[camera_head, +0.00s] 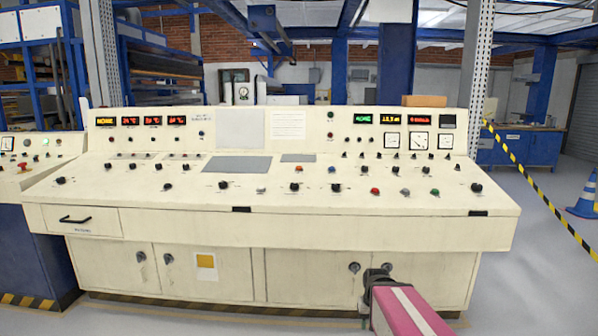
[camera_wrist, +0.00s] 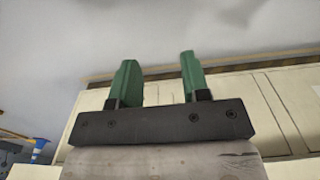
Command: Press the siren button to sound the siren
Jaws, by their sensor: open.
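A long cream control console (camera_head: 150,215) fills the middle of the head view, with many small knobs and buttons on its sloping top. I cannot read a label that tells which one is the siren button. A red button (camera_head: 375,191) and a green button (camera_head: 435,192) sit right of centre near the front edge. A larger black knob (camera_head: 476,187) is at the far right. My gripper (camera_wrist: 158,78) shows in the wrist view with two green fingers apart and nothing between them. In the head view, my arm is low, in front of the lower right cabinet doors, below the console top.
Cabinet doors with black handles (camera_head: 141,257) run along the console's lower front. A second console (camera_head: 40,150) stands at the left. A yellow-black striped tape (camera_head: 545,195) and a blue cone (camera_head: 584,193) are at the right.

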